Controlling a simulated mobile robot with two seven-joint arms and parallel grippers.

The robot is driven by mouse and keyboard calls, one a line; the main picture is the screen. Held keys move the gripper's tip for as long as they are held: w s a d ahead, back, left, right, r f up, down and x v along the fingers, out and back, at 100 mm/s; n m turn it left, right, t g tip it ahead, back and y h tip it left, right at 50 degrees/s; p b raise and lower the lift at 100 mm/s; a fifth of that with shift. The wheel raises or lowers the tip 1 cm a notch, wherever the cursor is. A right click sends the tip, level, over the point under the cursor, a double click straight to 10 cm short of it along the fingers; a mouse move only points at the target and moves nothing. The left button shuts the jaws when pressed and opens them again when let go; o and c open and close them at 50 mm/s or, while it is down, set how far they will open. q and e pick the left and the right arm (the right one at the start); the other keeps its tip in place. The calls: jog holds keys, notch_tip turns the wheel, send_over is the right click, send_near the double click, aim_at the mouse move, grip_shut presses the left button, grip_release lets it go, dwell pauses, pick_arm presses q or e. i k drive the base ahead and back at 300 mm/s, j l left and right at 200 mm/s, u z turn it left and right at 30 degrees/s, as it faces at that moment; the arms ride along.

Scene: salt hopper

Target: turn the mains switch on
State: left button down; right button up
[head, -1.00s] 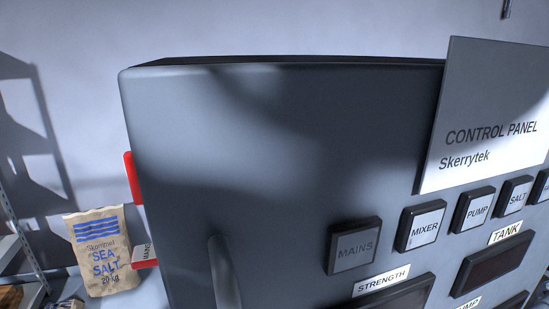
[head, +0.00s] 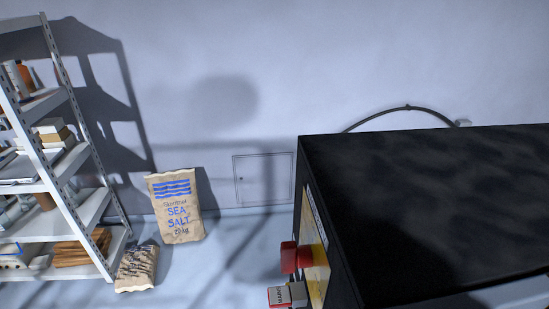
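The control cabinet (head: 430,210) fills the right of the head view, seen from above with its dark top and its left side showing. A red switch knob (head: 289,257) sticks out from a yellow plate (head: 318,275) on that left side. Below it is a small label tag (head: 279,296) with a red edge; its lettering looks like MAINS but is small and turned. The lower part of the switch area is cut off by the picture's bottom edge. Neither of my grippers is in view.
A metal shelf rack (head: 85,170) with boxes and bottles stands at the left. An upright sea salt sack (head: 176,207) leans on the back wall, with another sack (head: 136,269) lying before it. The floor between the sacks and the cabinet is clear.

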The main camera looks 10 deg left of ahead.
aim_at(292, 255)
jog(key=i+j+z, duration=0.15)
jog(key=j+z, duration=0.35)
jog(key=j, duration=0.5)
jog(key=j+z, duration=0.45)
jog(key=j, duration=0.55)
jog(key=k+j+z, duration=0.15)
jog(key=j+z, duration=0.35)
jog(key=j, duration=0.5)
